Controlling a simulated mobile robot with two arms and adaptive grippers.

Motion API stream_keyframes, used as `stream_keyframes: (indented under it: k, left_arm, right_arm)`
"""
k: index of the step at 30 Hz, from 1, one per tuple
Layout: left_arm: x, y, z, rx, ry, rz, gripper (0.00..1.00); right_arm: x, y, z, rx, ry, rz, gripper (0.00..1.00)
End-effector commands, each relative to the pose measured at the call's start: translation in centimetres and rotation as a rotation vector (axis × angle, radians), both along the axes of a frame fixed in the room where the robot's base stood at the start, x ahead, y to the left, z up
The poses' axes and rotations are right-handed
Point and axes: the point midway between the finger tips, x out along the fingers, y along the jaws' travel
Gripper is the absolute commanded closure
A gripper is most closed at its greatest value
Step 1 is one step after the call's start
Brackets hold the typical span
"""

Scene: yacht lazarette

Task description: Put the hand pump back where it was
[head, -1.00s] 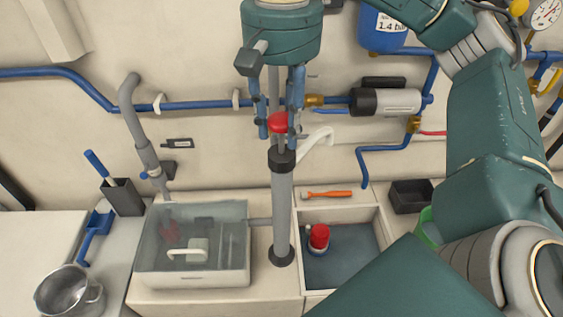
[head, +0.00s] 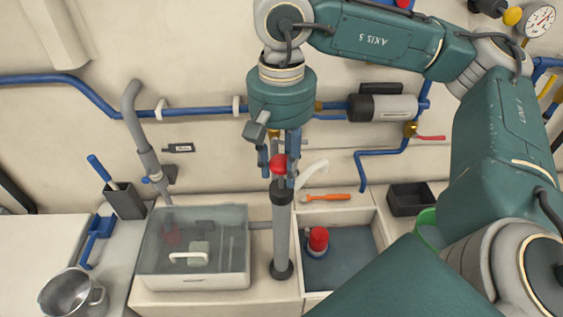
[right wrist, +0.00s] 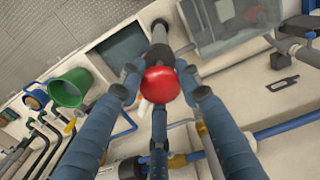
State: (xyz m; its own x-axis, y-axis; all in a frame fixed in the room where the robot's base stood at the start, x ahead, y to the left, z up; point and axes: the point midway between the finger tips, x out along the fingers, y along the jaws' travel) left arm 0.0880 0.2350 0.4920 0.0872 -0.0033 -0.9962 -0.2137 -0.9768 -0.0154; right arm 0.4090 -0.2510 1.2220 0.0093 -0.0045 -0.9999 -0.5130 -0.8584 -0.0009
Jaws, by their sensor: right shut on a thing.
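The hand pump (head: 282,225) is a grey upright tube with a dark collar and foot, a red knob and a white curved spout. It stands between the clear-lidded box and the open tray. Whether its foot rests on the counter I cannot tell. My right gripper (head: 279,170) points down from above, its blue fingers shut around the pump's rod by the red knob. In the right wrist view the red knob (right wrist: 160,85) lies between the fingers and hides part of the tube. My left gripper is not in view.
The clear-lidded box (head: 195,281) is close left of the pump, with a short grey pipe towards it. The open tray (head: 372,225) at right holds a red-topped item (head: 318,240). An orange-handled tool (head: 327,197) lies behind it. Blue pipes (head: 75,80) run along the wall.

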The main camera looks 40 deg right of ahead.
Motion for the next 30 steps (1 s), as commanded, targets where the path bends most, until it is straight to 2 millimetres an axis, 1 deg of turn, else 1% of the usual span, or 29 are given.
stream_keyframes:
  k: [1, 2, 4, 5, 13, 16, 17, 20, 26, 27, 30]
  left_arm:
    - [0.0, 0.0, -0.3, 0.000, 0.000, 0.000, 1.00]
    - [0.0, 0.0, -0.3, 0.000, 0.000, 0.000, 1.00]
    - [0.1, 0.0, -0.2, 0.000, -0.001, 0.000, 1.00]
    - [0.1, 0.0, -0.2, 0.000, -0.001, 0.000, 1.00]
    - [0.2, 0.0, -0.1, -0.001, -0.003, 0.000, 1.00]
    - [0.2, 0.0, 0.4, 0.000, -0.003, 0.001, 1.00]
    - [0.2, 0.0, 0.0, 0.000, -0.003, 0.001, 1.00]
    - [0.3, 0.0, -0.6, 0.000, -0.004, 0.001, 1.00]
    - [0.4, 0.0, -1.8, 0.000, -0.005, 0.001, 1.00]
    - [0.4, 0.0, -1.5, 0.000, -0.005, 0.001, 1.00]
    - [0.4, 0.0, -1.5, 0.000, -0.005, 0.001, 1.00]
  right_arm:
    - [0.0, 0.0, -0.2, 0.000, -0.001, 0.000, 1.00]
    - [0.0, 0.0, -0.3, 0.001, 0.001, 0.000, 0.64]
    - [0.0, 0.0, -0.2, 0.000, 0.001, 0.000, 0.50]
    - [0.0, 0.0, -0.2, 0.000, 0.001, 0.000, 0.47]
    - [0.0, 0.0, -0.1, -0.001, 0.001, 0.000, 0.47]
    - [0.0, 0.0, 0.4, -0.001, 0.001, 0.000, 0.47]
    - [0.1, 0.0, 0.5, 0.000, -0.002, 0.000, 0.47]
    - [0.2, 0.1, 1.9, 0.000, -0.004, -0.001, 0.47]
    - [0.0, 0.1, 6.3, 0.002, -0.003, 0.002, 0.47]
    - [0.1, 0.1, 7.5, 0.001, -0.005, 0.001, 0.47]
    - [0.0, 0.1, 9.5, 0.000, -0.004, 0.001, 0.47]
